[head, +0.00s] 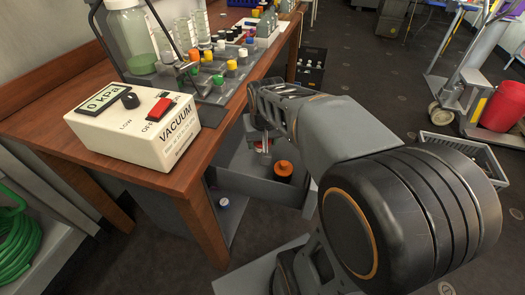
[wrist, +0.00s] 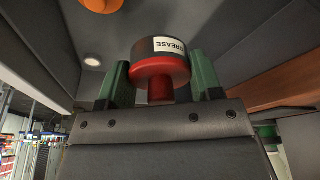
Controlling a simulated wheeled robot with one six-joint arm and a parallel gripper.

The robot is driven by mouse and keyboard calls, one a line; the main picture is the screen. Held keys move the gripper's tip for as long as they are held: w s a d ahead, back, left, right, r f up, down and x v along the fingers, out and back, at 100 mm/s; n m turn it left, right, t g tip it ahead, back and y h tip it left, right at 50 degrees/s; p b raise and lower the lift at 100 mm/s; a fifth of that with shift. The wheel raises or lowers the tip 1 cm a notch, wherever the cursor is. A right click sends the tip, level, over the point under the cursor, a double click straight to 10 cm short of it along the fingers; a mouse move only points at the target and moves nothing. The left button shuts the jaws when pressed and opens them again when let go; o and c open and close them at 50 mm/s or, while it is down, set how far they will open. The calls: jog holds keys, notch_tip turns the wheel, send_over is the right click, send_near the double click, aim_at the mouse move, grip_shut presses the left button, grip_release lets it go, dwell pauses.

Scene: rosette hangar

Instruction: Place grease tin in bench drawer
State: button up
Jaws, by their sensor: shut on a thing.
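The grease tin (wrist: 160,67) is red with a dark top band and a white label reading GREASE. In the wrist view it sits between the two green fingers of my gripper (wrist: 162,84), which is shut on it. The bench drawer (head: 232,178) is a grey open drawer pulled out from under the wooden bench. In the head view my gripper (head: 263,143) is over the drawer, partly hidden by my arm. Whether the tin touches the drawer floor I cannot tell.
An orange round-topped container (head: 284,170) stands in the drawer, close to my gripper. On the wooden bench (head: 62,112) are a vacuum box (head: 135,128) and several coloured-capped bottles. A grey crate (head: 460,150) and a trolley stand on the floor at right.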

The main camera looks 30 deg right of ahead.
jog(key=w+d+f+b, duration=0.2)
jog(key=w+d+f, duration=0.15)
jog(key=d, duration=0.55)
jog(key=b, duration=0.2)
send_over(289, 152)
jog(key=a, duration=0.1)
jog(key=f, duration=0.3)
jog(key=s+f, duration=0.1)
jog(key=f, duration=0.1)
jog(key=shift+f, duration=0.2)
jog(key=shift+w+d+f, duration=0.1)
jog(key=shift+d+f, duration=0.25)
jog(key=shift+f, duration=0.15)
jog(key=shift+f+b, duration=0.6)
jog(key=shift+f, duration=0.9)
jog(key=shift+f, duration=0.1)
jog(key=o, duration=1)
jog(key=p+v, duration=0.3)
jog(key=v, duration=0.9)
jog(key=shift+w+p, duration=0.1)
jog(key=shift+p, duration=0.25)
